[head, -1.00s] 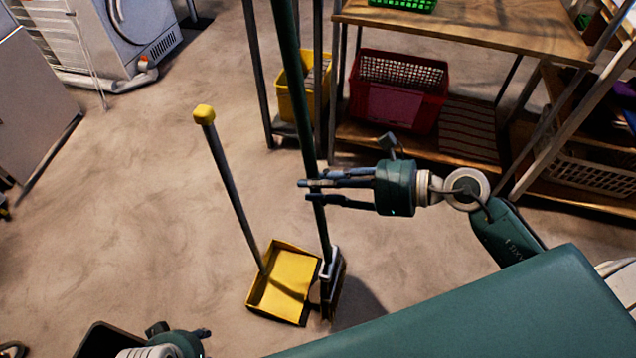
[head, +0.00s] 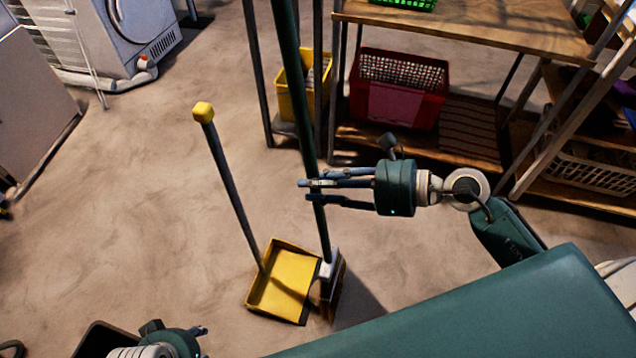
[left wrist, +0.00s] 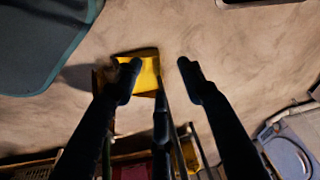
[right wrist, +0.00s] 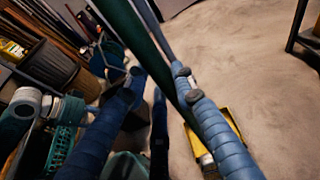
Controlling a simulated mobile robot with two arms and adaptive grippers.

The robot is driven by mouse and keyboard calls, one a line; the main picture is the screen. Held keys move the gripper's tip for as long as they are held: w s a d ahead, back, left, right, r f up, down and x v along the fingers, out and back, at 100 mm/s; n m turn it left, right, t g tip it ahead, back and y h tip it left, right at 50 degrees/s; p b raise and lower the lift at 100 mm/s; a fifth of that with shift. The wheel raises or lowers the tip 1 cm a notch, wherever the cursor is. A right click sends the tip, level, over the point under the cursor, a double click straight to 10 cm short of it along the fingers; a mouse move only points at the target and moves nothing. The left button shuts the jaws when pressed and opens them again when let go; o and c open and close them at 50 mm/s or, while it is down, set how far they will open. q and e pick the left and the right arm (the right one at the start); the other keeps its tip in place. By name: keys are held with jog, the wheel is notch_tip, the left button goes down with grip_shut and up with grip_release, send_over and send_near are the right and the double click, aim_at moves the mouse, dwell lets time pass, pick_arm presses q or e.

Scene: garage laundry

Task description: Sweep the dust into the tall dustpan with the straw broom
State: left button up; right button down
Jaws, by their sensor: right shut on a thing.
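The straw broom has a long dark green handle (head: 293,80) and a dark head (head: 332,287) low at the floor, right beside the dustpan's right edge. My right gripper (head: 310,190) is shut around the handle; the handle also runs between its fingers in the right wrist view (right wrist: 160,60). The tall dustpan (head: 282,283) is a yellow tray on the floor with a dark upright handle (head: 232,195) and a yellow knob. My left gripper (head: 203,338) is at the bottom edge of the head view; its fingers are apart and empty in the left wrist view (left wrist: 158,75). I cannot make out the dust.
A wooden-topped shelf unit (head: 470,28) stands behind my right gripper, with a red basket (head: 398,90) and a yellow bin (head: 293,92) low down. A white machine (head: 140,35) stands back left. A dark bin (head: 98,338) is at bottom left. Floor left of the dustpan is clear.

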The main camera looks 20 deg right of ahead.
aim_at(304, 164)
pick_arm(q)
jog(key=shift+r, duration=0.1)
notch_tip(304, 164, down, 6)
jog(key=p, duration=0.1)
jog(key=shift+p, duration=0.35)
pick_arm(e)
jog(key=shift+w+a, duration=0.55)
jog(key=shift+a, duration=0.25)
jog(key=shift+w+a, duration=0.55)
jog(key=shift+a, duration=0.25)
jog(key=shift+w+a, duration=0.55)
jog(key=shift+a, duration=0.25)
pick_arm(q)
jog(key=shift+d, duration=0.1)
jog(key=s+f+g+p, duration=0.1)
jog(key=s+f+p, duration=0.2)
jog(key=f, duration=0.8)
jog(key=shift+s+a+f+p, duration=0.3)
jog(key=shift+s+p, duration=0.05)
jog(key=shift+s, duration=0.7)
pick_arm(e)
jog(key=shift+s+d+r, duration=0.2)
jog(key=shift+d+r, duration=0.1)
jog(key=shift+r, duration=0.5)
jog(key=shift+s+d+r, duration=0.15)
jog(key=shift+d+r, duration=0.1)
jog(key=shift+r, duration=0.6)
jog(key=shift+s+d+r, duration=0.2)
jog(key=shift+d+r, duration=0.1)
jog(key=shift+r, duration=0.5)
